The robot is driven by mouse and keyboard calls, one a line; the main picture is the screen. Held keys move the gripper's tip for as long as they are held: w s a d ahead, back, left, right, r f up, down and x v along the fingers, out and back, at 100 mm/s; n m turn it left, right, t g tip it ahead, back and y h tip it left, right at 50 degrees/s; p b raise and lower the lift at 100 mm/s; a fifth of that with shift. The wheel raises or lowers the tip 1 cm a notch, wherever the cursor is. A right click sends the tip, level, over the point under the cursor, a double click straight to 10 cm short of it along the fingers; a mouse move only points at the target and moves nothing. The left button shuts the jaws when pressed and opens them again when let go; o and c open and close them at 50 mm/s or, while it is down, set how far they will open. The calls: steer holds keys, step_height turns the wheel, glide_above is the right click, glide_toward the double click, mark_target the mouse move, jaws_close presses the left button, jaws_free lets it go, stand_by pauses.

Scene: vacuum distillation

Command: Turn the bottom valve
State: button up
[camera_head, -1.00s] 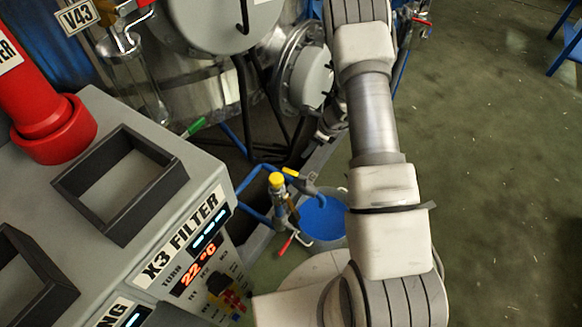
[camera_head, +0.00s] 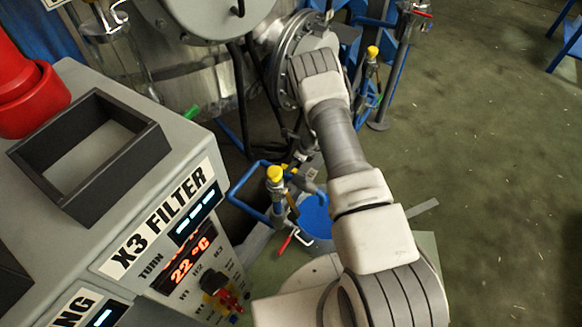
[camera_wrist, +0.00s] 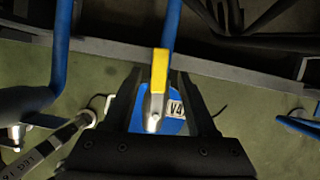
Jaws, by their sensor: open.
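The valve has a yellow-tipped metal handle (camera_wrist: 160,72), which shows in the middle of the wrist view. A tag reading "V4", partly cut off (camera_wrist: 176,107), is beside it. My gripper (camera_wrist: 158,84) is open, with one dark finger on each side of the handle. I cannot tell whether either finger touches it. In the head view, my gripper is mostly hidden behind my arm. Yellow-capped valve fittings (camera_head: 275,174) show there, left of my arm, on blue piping.
A bucket with blue contents (camera_head: 316,216) stands below the piping. A red-tipped handle (camera_head: 285,243) is near it. The grey X3 FILTER console (camera_head: 125,185) fills the left. A metal tank flange (camera_head: 290,50) is behind. Open green floor (camera_head: 480,190) lies at right.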

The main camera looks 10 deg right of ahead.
steer(key=shift+x, duration=0.75)
jaws_close()
stand_by(0.9)
